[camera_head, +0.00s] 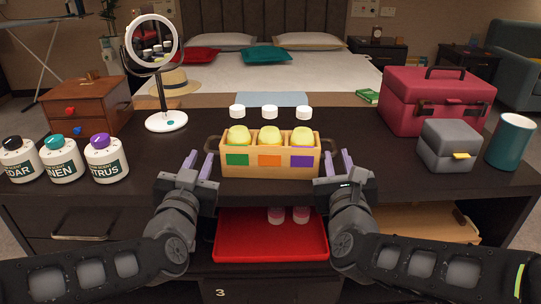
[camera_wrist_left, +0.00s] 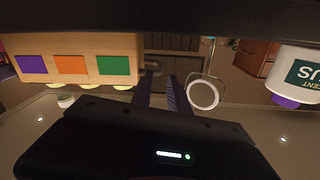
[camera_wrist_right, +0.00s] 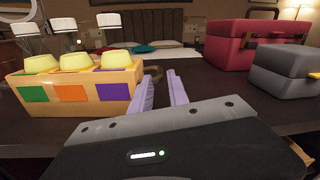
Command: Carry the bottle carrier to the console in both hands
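The wooden bottle carrier (camera_head: 270,168) stands upright on the dark counter (camera_head: 375,150). Green, orange and purple squares mark its front, and a dark handle shows at each end. It holds three bottles (camera_wrist_right: 66,62) with yellow lower parts and white caps. My left gripper (camera_head: 200,163) is open and empty, just in front of the carrier's left handle; its two fingers (camera_wrist_left: 162,90) stand apart in the left wrist view. My right gripper (camera_head: 340,163) is open near the right handle (camera_wrist_right: 156,72), which shows just beyond its fingertips. I cannot tell which surface is the console.
Three white labelled bottles (camera_head: 62,160), a wooden box (camera_head: 88,107) and a ring mirror (camera_head: 155,55) stand left. A red case (camera_head: 438,100), grey box (camera_head: 448,146) and teal cup (camera_head: 510,142) stand right. A red tray (camera_head: 270,240) lies below.

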